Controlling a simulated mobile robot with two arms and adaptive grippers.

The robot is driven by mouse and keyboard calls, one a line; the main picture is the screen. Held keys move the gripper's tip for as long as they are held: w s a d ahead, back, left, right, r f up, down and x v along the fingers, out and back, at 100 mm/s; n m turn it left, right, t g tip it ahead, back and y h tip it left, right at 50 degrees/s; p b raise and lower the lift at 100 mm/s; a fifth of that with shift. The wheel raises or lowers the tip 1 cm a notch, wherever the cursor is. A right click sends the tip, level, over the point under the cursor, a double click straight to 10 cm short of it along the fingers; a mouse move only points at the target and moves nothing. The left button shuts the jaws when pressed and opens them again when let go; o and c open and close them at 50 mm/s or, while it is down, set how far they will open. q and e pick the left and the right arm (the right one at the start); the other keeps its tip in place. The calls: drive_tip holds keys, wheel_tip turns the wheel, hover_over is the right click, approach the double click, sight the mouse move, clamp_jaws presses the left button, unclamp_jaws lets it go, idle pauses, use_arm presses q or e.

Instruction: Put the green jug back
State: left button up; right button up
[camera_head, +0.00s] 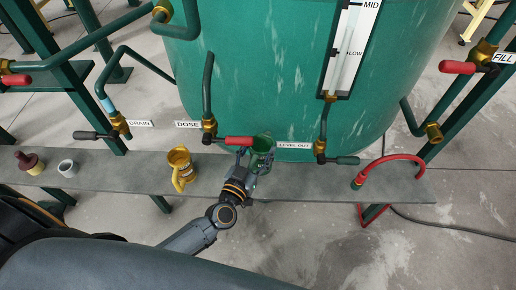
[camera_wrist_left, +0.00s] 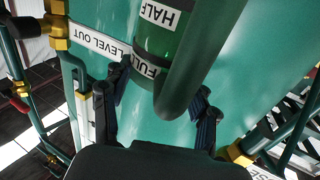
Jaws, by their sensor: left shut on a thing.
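The green jug (camera_head: 263,143) is in front of the tank, over the grey shelf and beside the red valve handle near the DOSE label. My left gripper (camera_head: 248,163) is at the jug and shut on it. In the left wrist view the jug (camera_wrist_left: 158,45) shows HALF and FULL labels, and its thick green handle lies between the fingers of my left gripper (camera_wrist_left: 161,88). I cannot tell whether the jug's base touches the shelf. My right gripper is not in view.
The grey shelf (camera_head: 330,182) runs below the green tank (camera_head: 260,60). A yellow jug (camera_head: 183,170), a white cup (camera_head: 67,168) and a dark red object (camera_head: 28,161) stand to the left. Pipes and valves stand close behind the jug.

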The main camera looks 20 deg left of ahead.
sight(257, 169)
use_arm(q)
drive_tip(key=shift+w+f, duration=0.1)
wheel_tip(257, 169, down, 3)
drive_tip(key=shift+r+b, duration=0.2)
drive_tip(key=shift+b, duration=0.9)
drive_tip(key=shift+f+b, duration=1.75)
drive_tip(key=shift+f, duration=1.15)
drive_tip(key=o, duration=1.7)
